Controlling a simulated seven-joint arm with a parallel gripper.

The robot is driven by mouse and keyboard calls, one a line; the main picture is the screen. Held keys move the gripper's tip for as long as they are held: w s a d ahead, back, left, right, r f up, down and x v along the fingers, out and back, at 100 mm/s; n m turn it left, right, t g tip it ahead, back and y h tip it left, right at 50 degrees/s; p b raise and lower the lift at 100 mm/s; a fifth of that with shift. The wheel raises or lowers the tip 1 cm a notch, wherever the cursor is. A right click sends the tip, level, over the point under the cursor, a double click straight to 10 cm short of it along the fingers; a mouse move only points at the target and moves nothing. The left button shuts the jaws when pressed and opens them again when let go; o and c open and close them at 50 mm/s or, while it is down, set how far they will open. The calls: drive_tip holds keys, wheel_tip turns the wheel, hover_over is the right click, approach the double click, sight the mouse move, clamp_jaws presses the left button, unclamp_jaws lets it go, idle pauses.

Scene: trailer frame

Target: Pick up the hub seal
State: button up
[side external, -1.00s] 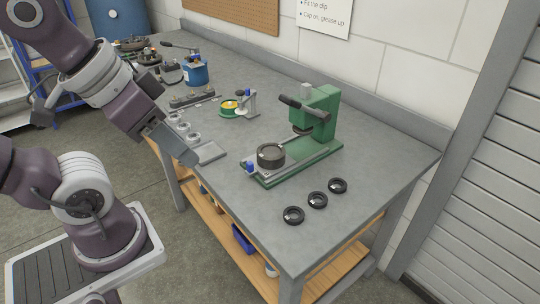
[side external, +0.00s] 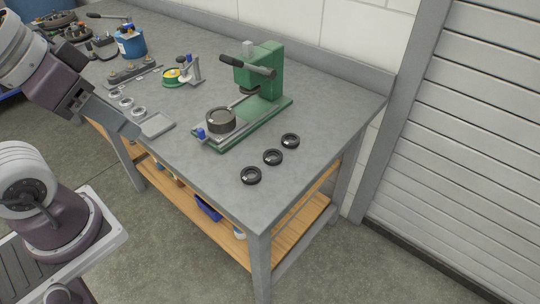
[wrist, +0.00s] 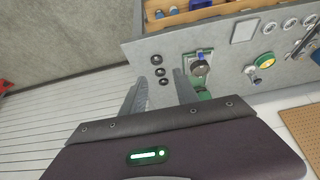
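Three black rings lie flat in a row on the bench near its front right corner: a near ring (side external: 251,175), a middle ring (side external: 273,157) and a far ring (side external: 290,141). They look like the seals; I cannot tell which is the hub seal. In the wrist view the rings (wrist: 160,72) show beyond and between my fingers. My gripper (wrist: 160,75) is open and empty. In the side view my gripper (side external: 132,129) is above the bench's front edge, left of the rings and well apart from them.
A green press (side external: 262,75) stands behind the rings with a dark round part (side external: 221,120) on its base. A flat grey tray (side external: 157,125) and small metal rings (side external: 126,102) lie near my gripper. A blue can (side external: 131,45) is farther back. The bench around the black rings is clear.

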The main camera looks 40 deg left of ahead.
idle(0.3)
drive_tip(key=o, duration=0.8)
drive_tip(key=n+g, duration=0.5)
drive_tip(key=n, duration=1.2)
hover_over(274, 151)
drive_tip(key=s, duration=0.3)
wheel_tip(274, 151, down, 18)
drive_tip(key=r, duration=0.1)
drive_tip(key=shift+n+g, duration=0.3)
drive_tip(key=shift+n, duration=0.5)
drive_tip(key=f, duration=0.4)
drive_tip(key=w+f, duration=0.1)
drive_tip(key=f, duration=0.2)
drive_tip(key=d+f, duration=0.1)
drive_tip(key=f, duration=0.3)
drive_tip(key=shift+w+f, duration=0.3)
drive_tip(key=shift+w, duration=0.05)
